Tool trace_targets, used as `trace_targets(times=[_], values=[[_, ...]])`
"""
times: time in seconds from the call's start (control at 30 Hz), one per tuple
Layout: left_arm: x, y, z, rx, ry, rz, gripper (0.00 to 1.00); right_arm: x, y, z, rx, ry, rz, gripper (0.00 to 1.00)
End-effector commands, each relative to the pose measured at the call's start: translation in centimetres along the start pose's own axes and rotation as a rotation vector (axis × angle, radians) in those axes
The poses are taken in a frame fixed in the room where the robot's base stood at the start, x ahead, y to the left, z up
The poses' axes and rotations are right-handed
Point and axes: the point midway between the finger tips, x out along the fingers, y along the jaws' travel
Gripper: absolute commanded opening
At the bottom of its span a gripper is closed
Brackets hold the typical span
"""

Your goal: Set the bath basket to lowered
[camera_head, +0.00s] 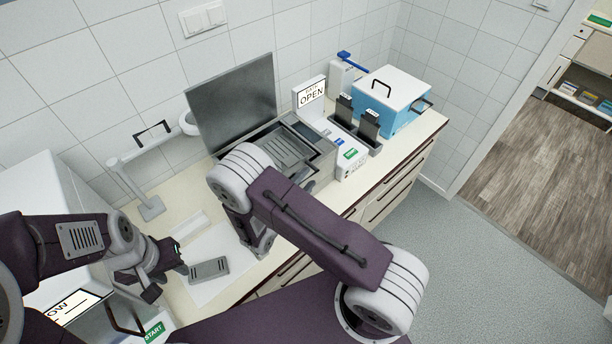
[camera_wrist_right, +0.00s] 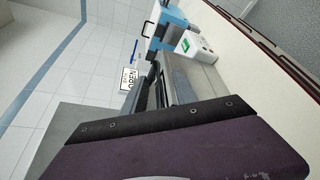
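The steel bath (camera_head: 318,150) stands mid-counter with its large grey lid (camera_head: 235,100) upright. A slotted grey tray (camera_head: 285,147), perhaps the basket, shows in its top; I cannot tell its height. The bath also shows in the right wrist view (camera_wrist_right: 200,78). My left gripper (camera_head: 165,277) appears open and empty, left of a small slotted grey plate (camera_head: 208,270) on a white sheet.
A white stand (camera_head: 150,207) is at left. A START-labelled machine (camera_head: 153,331) sits front left.

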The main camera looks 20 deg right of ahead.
Motion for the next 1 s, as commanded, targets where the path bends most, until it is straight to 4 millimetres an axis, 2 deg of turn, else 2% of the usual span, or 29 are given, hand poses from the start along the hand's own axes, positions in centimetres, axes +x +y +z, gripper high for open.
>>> trace_targets(times=[0.23,0.27,0.37,1.0], values=[[-0.02,0.0,0.0,0.0,0.0,0.0,0.36,0.2,-0.05,-0.07,0.0,0.001,0.001,0.34],[-0.02,0.0,0.0,0.0,0.0,0.0,0.36,0.2,-0.05,-0.07,0.0,0.001,0.001,0.29],[-0.02,0.0,0.01,0.0,0.0,0.0,0.36,0.19,-0.04,-0.06,0.0,0.001,0.001,0.01],[-0.03,0.0,0.0,0.0,0.0,0.0,0.36,0.22,-0.03,0.08,-0.001,-0.004,0.001,0.0]])
